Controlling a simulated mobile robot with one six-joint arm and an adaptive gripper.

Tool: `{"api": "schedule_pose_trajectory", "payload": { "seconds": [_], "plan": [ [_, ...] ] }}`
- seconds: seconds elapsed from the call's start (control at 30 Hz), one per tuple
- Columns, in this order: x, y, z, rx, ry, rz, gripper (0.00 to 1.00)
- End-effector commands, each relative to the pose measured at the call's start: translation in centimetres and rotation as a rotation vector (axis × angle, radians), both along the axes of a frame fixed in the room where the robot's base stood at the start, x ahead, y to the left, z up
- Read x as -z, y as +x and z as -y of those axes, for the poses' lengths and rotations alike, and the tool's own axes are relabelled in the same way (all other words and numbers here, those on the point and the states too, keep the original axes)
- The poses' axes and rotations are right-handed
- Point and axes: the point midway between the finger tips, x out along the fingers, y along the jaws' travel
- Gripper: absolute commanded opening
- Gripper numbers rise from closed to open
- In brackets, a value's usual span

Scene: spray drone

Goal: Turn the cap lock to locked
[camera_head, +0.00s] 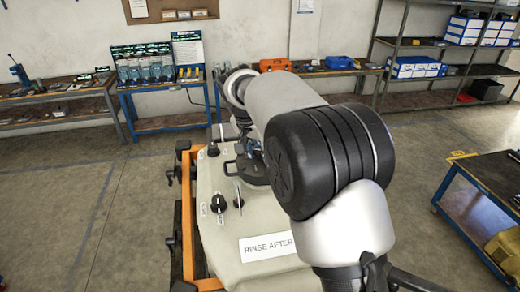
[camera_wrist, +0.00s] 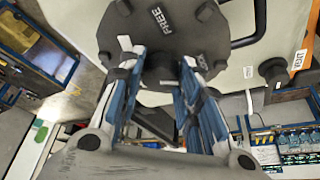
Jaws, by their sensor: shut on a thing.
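The cap (camera_wrist: 185,30) is a dark round plate with bolts around its rim, on top of a pale tank. A dark knob (camera_wrist: 161,72) stands at the middle of the cap. My gripper (camera_wrist: 161,64) has its blue-padded fingers on either side of this knob and is shut on it. The knob's pointing direction cannot be told. In the head view the cap (camera_head: 256,172) shows low beside my arm, which hides part of it; my gripper (camera_head: 248,148) is above it.
The pale tank (camera_head: 222,240) sits in an orange frame (camera_head: 187,215). Black knobs (camera_head: 218,203) and a RINSE AFTER label (camera_head: 266,247) are on its top. A dark handle (camera_wrist: 250,30) stands beside the cap. Benches and shelves line the far wall; the floor at left is clear.

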Motion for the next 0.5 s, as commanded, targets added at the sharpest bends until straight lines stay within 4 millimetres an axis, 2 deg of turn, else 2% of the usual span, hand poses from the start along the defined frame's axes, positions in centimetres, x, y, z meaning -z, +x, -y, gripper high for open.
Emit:
{"api": "schedule_pose_trajectory", "payload": {
  "seconds": [0.47,0.5],
  "plan": [
    [0.00,0.01,-0.04,0.012,0.000,0.000,0.08],
    [0.01,0.02,-0.04,0.012,0.000,0.000,0.34]
  ]
}}
